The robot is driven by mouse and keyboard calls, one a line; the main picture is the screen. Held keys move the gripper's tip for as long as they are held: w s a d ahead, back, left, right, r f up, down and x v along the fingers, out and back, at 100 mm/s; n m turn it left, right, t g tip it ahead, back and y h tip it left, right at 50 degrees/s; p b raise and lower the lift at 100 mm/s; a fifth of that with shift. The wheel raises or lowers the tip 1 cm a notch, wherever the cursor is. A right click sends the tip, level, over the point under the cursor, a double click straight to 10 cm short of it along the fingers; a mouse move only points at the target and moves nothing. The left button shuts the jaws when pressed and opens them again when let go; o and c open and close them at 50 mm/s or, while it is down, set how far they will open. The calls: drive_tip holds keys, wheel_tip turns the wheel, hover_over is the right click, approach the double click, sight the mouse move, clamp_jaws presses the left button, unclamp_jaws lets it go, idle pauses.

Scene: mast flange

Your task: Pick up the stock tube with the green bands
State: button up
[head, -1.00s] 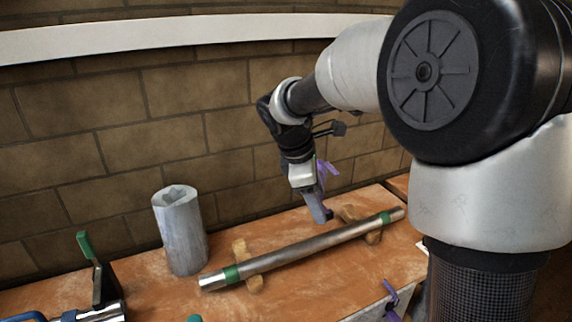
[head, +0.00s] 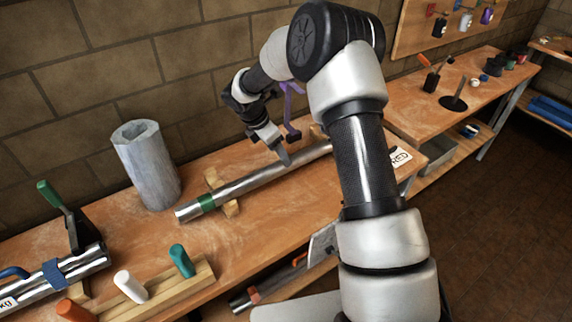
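The stock tube (head: 253,180) is a long shiny metal tube lying across wooden rests on the bench. One green band (head: 206,202) shows near its left end. Its right end is hidden behind my arm. My gripper (head: 285,157) points down at the tube's middle, its tip at or just above the tube in the picture. Whether it touches the tube or has its fingers around it, I cannot tell.
A grey cylinder (head: 147,165) stands behind the tube's left end. A clamped metal tube with a blue band (head: 55,272) and a wooden rack (head: 160,289) with coloured handles are at front left. A second bench (head: 420,95) stands at right.

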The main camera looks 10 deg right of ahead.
drive_tip(key=shift+w+p+x, duration=0.15)
drive_tip(key=shift+p+x, duration=0.1)
drive_tip(key=shift+x, duration=1.4)
drive_tip(key=shift+w+p+x, duration=0.15)
drive_tip(key=shift+p+x, duration=0.05)
drive_tip(key=shift+x, duration=1.45)
drive_tip(key=shift+r, duration=0.15)
clamp_jaws()
